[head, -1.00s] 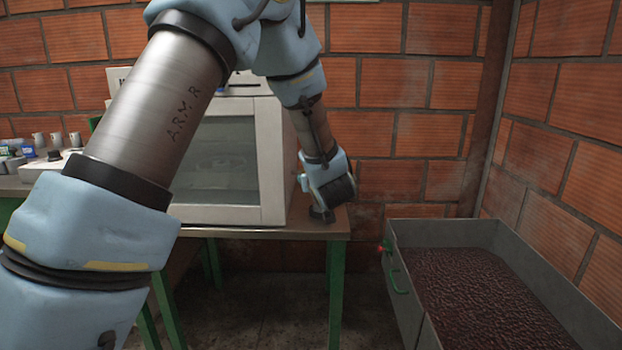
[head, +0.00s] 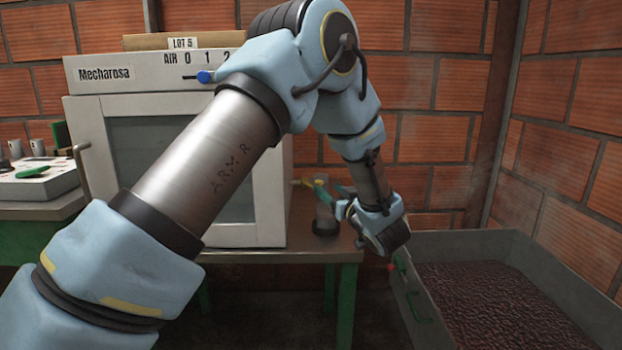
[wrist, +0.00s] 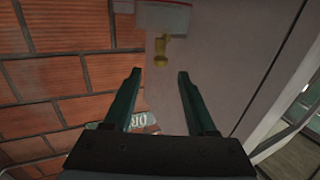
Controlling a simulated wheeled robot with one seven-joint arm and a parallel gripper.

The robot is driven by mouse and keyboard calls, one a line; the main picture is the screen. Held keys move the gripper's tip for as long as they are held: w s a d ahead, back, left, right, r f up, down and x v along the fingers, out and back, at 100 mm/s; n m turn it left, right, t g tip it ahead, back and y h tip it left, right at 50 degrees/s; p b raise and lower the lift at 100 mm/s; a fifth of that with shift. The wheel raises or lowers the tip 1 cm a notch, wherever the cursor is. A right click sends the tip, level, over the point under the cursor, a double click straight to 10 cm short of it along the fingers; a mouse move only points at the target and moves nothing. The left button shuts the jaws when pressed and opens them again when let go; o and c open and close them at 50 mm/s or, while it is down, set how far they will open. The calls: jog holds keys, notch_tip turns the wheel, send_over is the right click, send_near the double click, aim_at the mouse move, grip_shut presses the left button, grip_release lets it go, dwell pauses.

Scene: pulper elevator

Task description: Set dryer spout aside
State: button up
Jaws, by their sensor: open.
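The white dryer (head: 180,150) stands on the table, its side facing my gripper. A brass-yellow fitting, which looks like the dryer spout (wrist: 160,52), shows on its pale side in the wrist view, just beyond my fingertips. In the head view a yellow piece (head: 320,184) shows by the dryer's right side. My gripper (wrist: 155,75) is open, its two dark teal fingers apart with nothing between them. In the head view my wrist hangs right of the dryer, over the table's right end. How the fitting joins the dryer cannot be told.
A grey metal bin (head: 405,300) of dark beans, with a red knob and green handle, stands to the right. A brick wall (wrist: 62,77) is close beside the gripper. Small cups (head: 37,147) stand at left.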

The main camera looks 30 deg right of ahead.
aim_at(317, 181)
jog(key=w, duration=1)
jog(key=shift+d+p, duration=0.2)
jog(key=shift+p, duration=0.1)
jog(key=shift+c, duration=0.3)
grip_shut()
dwell(0.6)
